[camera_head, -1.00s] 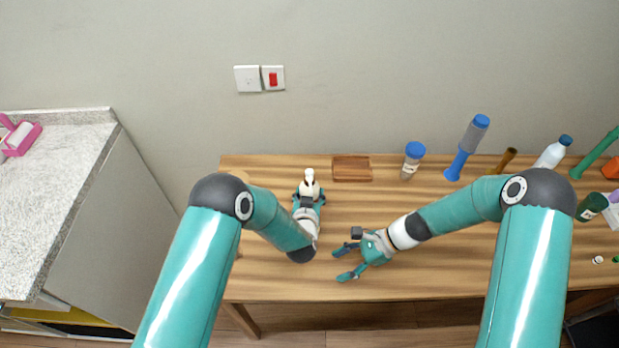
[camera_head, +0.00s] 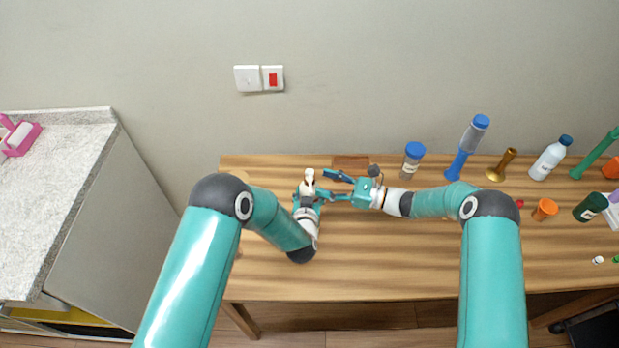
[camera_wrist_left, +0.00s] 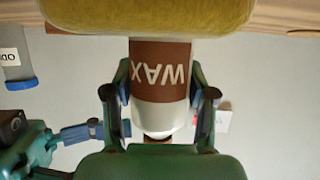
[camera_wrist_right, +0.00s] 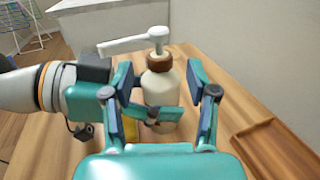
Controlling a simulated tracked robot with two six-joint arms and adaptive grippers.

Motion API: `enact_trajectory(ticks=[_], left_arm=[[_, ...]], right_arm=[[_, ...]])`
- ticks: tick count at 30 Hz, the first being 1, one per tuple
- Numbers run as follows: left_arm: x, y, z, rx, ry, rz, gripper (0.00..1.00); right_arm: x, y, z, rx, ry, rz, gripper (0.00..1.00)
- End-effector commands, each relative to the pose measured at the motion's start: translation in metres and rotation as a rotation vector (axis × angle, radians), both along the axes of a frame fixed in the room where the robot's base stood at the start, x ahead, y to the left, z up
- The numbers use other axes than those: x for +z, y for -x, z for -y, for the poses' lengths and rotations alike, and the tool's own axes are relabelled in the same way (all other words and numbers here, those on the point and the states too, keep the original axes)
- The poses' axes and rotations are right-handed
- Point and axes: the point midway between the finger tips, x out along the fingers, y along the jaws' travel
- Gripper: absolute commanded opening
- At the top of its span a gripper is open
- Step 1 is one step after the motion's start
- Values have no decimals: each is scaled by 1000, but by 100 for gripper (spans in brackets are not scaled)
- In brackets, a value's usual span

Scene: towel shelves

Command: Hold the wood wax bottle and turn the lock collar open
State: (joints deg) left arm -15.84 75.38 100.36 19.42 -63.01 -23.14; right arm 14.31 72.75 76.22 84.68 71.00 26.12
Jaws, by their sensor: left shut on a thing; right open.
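The wood wax bottle (camera_wrist_right: 160,88) is cream, with a brown lock collar (camera_wrist_right: 159,62) and a white pump head (camera_wrist_right: 130,41) whose spout points left in the right wrist view. In the head view the bottle (camera_head: 309,178) stands upright near the table's back. My left gripper (camera_head: 307,192) is shut on its body; the left wrist view shows the fingers on both sides of the brown WAX label (camera_wrist_left: 160,72). My right gripper (camera_head: 329,184) is open just right of the bottle. In the right wrist view the bottle and collar appear between its spread fingers; I see no contact with the collar.
A brown wooden tray (camera_wrist_right: 268,148) lies beside the bottle, partly hidden by my right arm in the head view. A blue-capped jar (camera_head: 413,160) and several other bottles stand to the right. A wall is behind.

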Motion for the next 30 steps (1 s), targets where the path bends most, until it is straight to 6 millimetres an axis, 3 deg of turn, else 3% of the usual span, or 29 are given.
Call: enact_trajectory(ticks=[3,9,20,30], left_arm=[[0,0,0,1,0,0,14],[0,0,0,1,0,0,14],[0,0,0,1,0,0,14],[0,0,0,0,0,0,14]], right_arm=[[0,-6,-22,3,1,1,58],[0,-14,-43,1,2,-1,58],[0,-17,-49,-1,2,-1,58],[0,-17,-48,-1,2,-1,5]])
